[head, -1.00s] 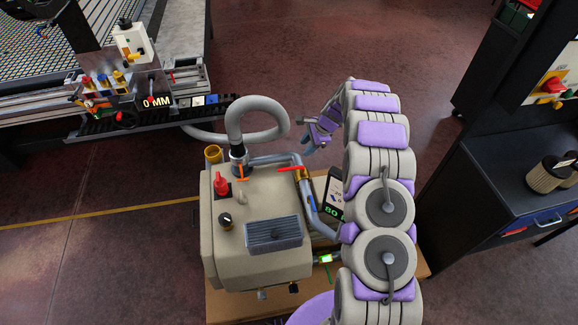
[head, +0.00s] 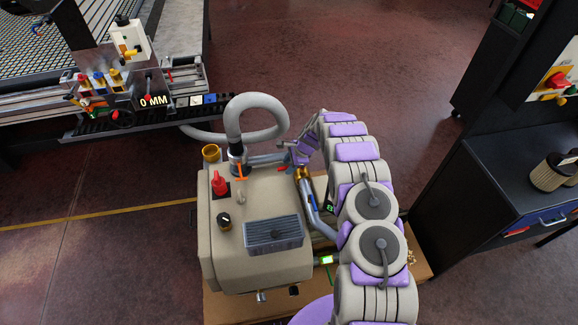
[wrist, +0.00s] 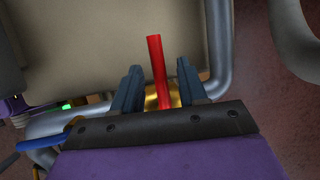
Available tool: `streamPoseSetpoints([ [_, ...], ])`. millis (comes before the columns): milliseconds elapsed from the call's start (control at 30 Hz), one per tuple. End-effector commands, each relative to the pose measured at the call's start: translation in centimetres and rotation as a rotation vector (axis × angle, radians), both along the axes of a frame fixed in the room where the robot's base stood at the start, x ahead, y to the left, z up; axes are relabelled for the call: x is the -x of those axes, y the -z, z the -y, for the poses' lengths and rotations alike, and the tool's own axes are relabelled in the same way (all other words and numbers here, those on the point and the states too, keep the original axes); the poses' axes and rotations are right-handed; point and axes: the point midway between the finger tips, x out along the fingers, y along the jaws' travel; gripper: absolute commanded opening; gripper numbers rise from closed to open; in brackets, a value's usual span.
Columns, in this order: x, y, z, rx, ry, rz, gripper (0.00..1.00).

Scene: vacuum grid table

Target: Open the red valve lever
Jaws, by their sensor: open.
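The red valve lever (wrist: 155,62) is a straight red bar on a brass valve body (wrist: 176,96) set in a grey pipe. In the wrist view the lever stands between the two fingers of my gripper (wrist: 158,72), with a gap on each side. My gripper is open. In the head view only a short red piece of the lever (head: 282,168) shows; my gripper (head: 297,156) covers the rest. The brass valve body also shows there (head: 302,173), just below my gripper.
The beige pump unit (head: 216,248) stands left of my arm, with a red knob (head: 219,183) and an orange lever (head: 240,172) on top. A grey hose (head: 262,100) loops behind it. A dark cabinet (head: 500,190) stands at the right, with open floor between.

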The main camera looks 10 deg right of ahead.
Motion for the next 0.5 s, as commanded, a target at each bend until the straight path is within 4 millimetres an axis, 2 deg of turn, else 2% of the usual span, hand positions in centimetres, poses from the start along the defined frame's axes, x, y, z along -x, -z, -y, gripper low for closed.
streamPoseSetpoints([
  [267,-0.02,0.16,-0.06,0.0,0.0,0.0,0.42],
  [500,0.0,0.18,-0.07,0.0,0.0,-0.001,0.21],
])
